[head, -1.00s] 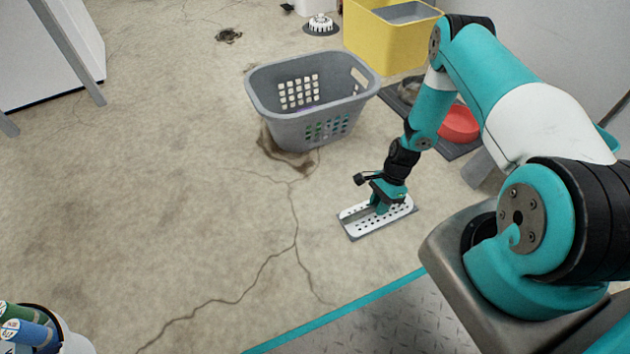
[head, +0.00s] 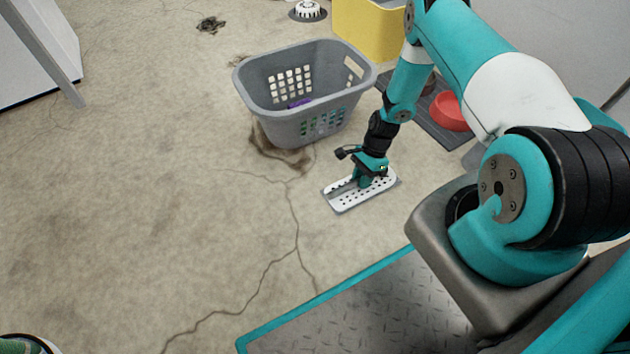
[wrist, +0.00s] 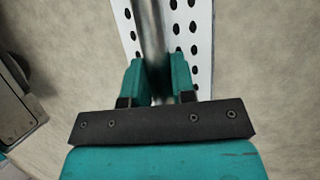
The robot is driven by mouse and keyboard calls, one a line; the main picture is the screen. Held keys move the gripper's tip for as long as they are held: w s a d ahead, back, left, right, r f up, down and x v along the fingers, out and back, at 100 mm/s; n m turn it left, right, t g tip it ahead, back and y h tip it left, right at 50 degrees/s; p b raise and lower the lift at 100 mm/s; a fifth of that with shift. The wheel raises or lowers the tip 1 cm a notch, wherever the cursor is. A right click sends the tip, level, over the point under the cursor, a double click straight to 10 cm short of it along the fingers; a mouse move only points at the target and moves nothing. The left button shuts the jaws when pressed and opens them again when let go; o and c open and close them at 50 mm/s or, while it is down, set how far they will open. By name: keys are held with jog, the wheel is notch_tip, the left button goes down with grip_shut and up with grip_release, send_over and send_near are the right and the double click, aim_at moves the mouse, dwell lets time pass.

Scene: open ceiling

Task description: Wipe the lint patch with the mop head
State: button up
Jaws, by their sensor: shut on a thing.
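The mop head (head: 343,202) is a flat white perforated plate with a grey rim, low over the floor right of a long crack. I cannot tell if it touches the floor. My gripper (head: 366,179) is above its middle, shut on the mop head's metal bar. In the wrist view the teal fingers (wrist: 160,82) clasp the bar, and the white plate (wrist: 203,50) lies beyond. A dark, ragged patch (head: 212,25) lies far off at the upper left and may be the lint. A brown smudge (head: 268,152) shows beside the basket, partly hidden by it.
A grey laundry basket (head: 308,130) stands just beyond the mop head. Behind it are a yellow bin (head: 365,35) and a white round object (head: 308,11). A red bowl (head: 449,112) sits on a dark mat (head: 432,125) at right. The left floor is open.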

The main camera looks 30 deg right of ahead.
notch_tip(320, 180, up, 3)
jog(key=shift+a+r+p, duration=0.1)
jog(key=shift+p, duration=0.6)
notch_tip(320, 180, up, 5)
jog(key=p, duration=0.4)
jog(key=shift+s, duration=0.1)
